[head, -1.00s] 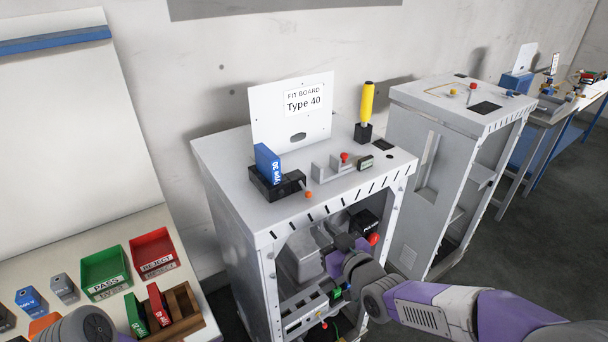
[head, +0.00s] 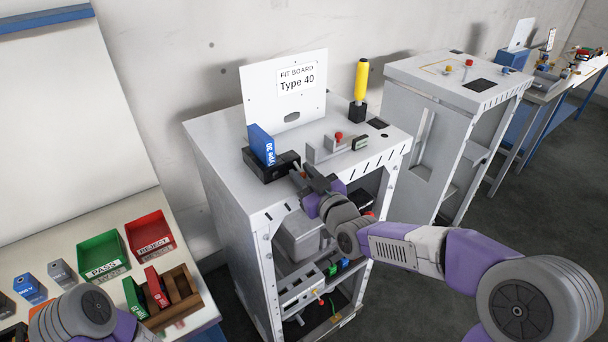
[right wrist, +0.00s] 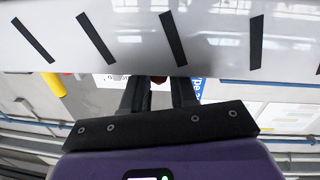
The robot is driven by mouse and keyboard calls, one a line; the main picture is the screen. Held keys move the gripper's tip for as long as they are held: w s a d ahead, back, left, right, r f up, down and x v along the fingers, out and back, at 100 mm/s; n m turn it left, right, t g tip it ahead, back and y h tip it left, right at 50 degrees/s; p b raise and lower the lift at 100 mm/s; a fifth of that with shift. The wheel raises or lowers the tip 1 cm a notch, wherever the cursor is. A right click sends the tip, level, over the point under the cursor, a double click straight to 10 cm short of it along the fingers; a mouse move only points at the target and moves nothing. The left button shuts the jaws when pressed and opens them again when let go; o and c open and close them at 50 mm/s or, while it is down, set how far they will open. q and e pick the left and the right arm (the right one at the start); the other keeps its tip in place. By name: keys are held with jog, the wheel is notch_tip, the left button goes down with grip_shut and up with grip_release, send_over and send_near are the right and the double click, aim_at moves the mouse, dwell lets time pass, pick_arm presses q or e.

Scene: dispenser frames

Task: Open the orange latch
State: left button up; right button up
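The orange latch is mostly hidden behind my right gripper (head: 305,180) in the head view; only a small bit of its knob shows by the fingertips. It sits at the front of a black holder (head: 262,172) on the grey cabinet top. A blue Type 30 block (head: 262,146) stands in the holder. In the right wrist view, the orange-red knob (right wrist: 158,79) shows between the two dark fingertips of the right gripper (right wrist: 159,92). The fingers stand apart, and I cannot tell whether they touch the knob. My left gripper is out of view; only part of that arm shows at lower left.
On the cabinet top (head: 222,131) are a white Type 40 board (head: 257,92), a yellow-handled tool (head: 361,80) and a grey bracket with a red knob (head: 339,136). Green PASS (head: 101,254) and red REJECT (head: 149,233) bins stand on the left bench.

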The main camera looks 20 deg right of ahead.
aim_at(298, 166)
grip_shut()
jog(key=shift+s+r+g+p, duration=0.1)
jog(key=shift+r+g+p, duration=0.4)
jog(key=shift+p, duration=0.5)
jog(key=r+g+p, duration=0.1)
jog(key=g+p, duration=0.1)
jog(key=p, duration=0.4)
jog(key=g+h+p, duration=0.1)
jog(key=g+p, duration=0.1)
jog(key=p, duration=0.4)
jog(key=r+g+h+p, duration=0.1)
jog(key=g+p, duration=0.1)
jog(key=p, duration=0.5)
jog(key=shift+w+a+r+n+g, duration=0.1)
jog(key=shift+w+r+n+g, duration=0.1)
jog(key=shift+r+n+g, duration=0.1)
jog(key=shift+w+g+h+p, duration=0.1)
jog(key=shift+g+h+p, duration=0.2)
jog(key=shift+g+p, duration=0.4)
jog(key=shift+p, duration=0.35)
jog(key=shift+g, duration=0.4)
